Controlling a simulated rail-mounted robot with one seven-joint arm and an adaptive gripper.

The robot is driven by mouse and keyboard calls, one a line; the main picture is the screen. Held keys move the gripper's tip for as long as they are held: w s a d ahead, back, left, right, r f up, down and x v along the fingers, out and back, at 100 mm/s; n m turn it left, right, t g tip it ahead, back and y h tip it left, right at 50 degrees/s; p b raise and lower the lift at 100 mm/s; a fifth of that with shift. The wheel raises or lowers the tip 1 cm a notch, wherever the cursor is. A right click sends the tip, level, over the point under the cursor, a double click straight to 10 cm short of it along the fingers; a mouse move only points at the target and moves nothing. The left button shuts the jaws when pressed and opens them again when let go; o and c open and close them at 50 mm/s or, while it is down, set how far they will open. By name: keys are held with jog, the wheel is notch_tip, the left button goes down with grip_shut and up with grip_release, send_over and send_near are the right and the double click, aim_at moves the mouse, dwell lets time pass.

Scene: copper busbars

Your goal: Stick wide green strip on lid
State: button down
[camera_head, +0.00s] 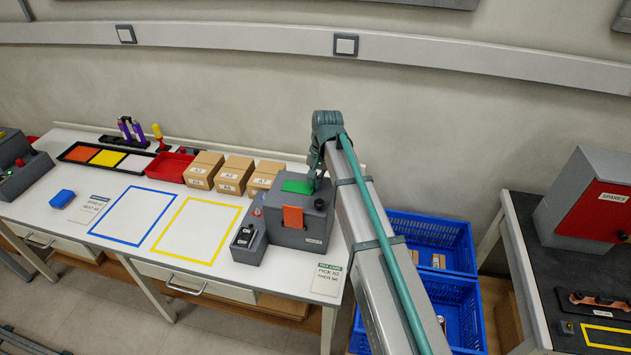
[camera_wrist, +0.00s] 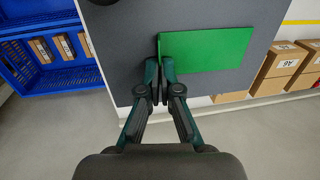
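The wide green strip (camera_head: 297,187) lies flat at the top of a grey dispenser box (camera_head: 290,234). In the wrist view the strip (camera_wrist: 225,52) is a bright green rectangle over the grey top. My gripper (camera_head: 318,183) is at the right end of the strip in the head view. In the wrist view its fingertips (camera_wrist: 160,70) are close together, with the strip's near left corner between them, so it looks shut on the strip. The fingers hide that corner. I cannot tell which object is the lid; a small blue block (camera_head: 62,198) lies at the table's left.
An orange strip (camera_head: 293,216) hangs on the dispenser's front. A small dark device (camera_head: 249,238) stands beside it. Cardboard boxes (camera_head: 234,172) line the back. Blue and yellow outlined areas (camera_head: 133,213) are empty. Blue crates (camera_head: 430,243) stand right of the table.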

jog(key=shift+f, duration=0.15)
jog(key=c, duration=1.2)
grip_release()
jog(key=shift+c, duration=0.2)
notch_tip(320, 180, up, 12)
jog(key=d, duration=0.1)
jog(key=shift+s+d, duration=0.25)
jog(key=shift+d, duration=0.1)
